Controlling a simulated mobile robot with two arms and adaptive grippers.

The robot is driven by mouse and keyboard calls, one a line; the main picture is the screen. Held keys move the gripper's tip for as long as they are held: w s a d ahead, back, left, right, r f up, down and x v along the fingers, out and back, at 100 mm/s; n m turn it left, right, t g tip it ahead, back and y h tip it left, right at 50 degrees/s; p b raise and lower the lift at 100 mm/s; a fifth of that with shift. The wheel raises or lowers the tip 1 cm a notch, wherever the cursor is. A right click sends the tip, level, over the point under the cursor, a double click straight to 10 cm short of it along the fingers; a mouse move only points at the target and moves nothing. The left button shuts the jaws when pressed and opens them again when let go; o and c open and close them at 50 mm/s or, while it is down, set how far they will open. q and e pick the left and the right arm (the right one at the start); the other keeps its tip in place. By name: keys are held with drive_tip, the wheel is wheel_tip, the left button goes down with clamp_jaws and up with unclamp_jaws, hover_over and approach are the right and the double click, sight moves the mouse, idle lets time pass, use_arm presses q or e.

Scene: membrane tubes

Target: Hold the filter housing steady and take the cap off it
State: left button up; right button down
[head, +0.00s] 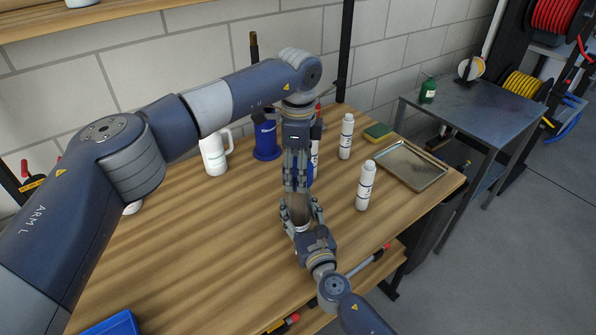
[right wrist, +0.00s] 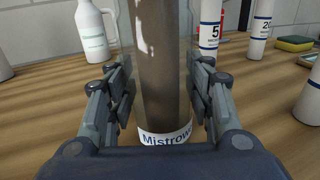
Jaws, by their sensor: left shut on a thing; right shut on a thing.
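The filter housing (head: 300,213) is an upright tube with a brown core inside a clear wall and a white label low down. It also fills the middle of the right wrist view (right wrist: 163,70), where the label reads "Mistrows". My right gripper (head: 301,212) is shut around the housing from the front, one finger on each side. My left gripper (head: 295,187) points straight down above it, shut at the housing's top end. The cap is hidden between the left fingers, and the right wrist view cuts off the housing's top.
A white jug (head: 214,153) and a blue object (head: 266,142) stand behind left.

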use_arm(q)
wheel_tip(320, 180, up, 4)
drive_tip(key=shift+f, duration=0.2)
use_arm(e)
drive_tip(key=c, duration=0.7)
unclamp_jaws()
drive_tip(key=shift+s, duration=0.1)
